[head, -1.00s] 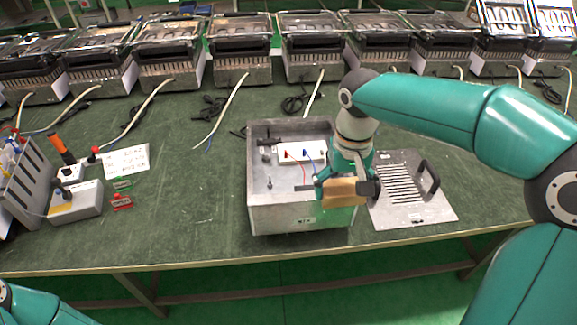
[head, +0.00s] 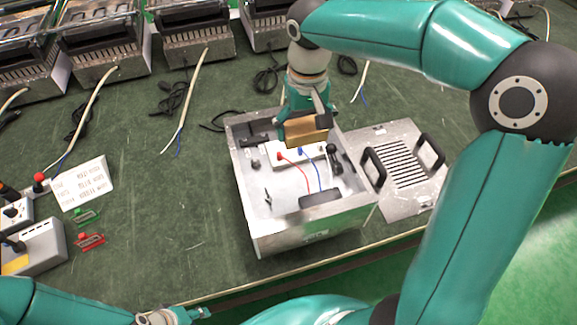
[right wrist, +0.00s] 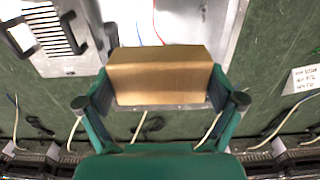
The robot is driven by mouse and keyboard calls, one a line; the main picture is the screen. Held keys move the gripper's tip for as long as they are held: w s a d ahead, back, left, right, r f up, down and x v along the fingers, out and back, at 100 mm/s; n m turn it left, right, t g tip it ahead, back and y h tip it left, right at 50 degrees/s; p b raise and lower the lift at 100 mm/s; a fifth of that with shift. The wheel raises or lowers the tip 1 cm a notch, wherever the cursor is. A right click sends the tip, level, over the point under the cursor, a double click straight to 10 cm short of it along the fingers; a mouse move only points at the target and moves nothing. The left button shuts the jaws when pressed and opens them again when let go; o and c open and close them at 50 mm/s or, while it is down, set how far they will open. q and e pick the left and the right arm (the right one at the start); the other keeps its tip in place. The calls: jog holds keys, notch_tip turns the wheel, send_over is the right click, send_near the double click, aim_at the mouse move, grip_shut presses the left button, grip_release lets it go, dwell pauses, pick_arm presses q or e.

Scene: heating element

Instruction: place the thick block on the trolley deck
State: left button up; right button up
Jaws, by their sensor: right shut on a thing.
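The thick block (head: 307,132) is a tan-brown block held in my right gripper (head: 306,122), over the back part of the open metal box. In the right wrist view the block (right wrist: 160,78) sits crosswise between the two fingers of the right gripper (right wrist: 160,92), which touch its ends. My left gripper (head: 192,313) shows only in part at the bottom edge of the head view, and its jaws are not clear. I cannot make out a trolley deck in these frames.
The open metal box (head: 290,238) holds a white part with red and blue wires. A slotted plate (head: 405,197) with black handles lies to its right. A lettered card (head: 83,184) and small red and green pieces lie left. Bare green table (head: 175,225) lies between.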

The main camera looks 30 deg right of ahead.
aim_at(299, 185)
notch_tip(299, 185, down, 20)
jog(key=shift+w+a+r, duration=0.1)
jog(key=shift+r, duration=0.1)
jog(key=shift+f+b, duration=0.1)
jog(key=shift+b, duration=0.25)
jog(key=o, duration=1)
jog(key=shift+c, duration=0.2)
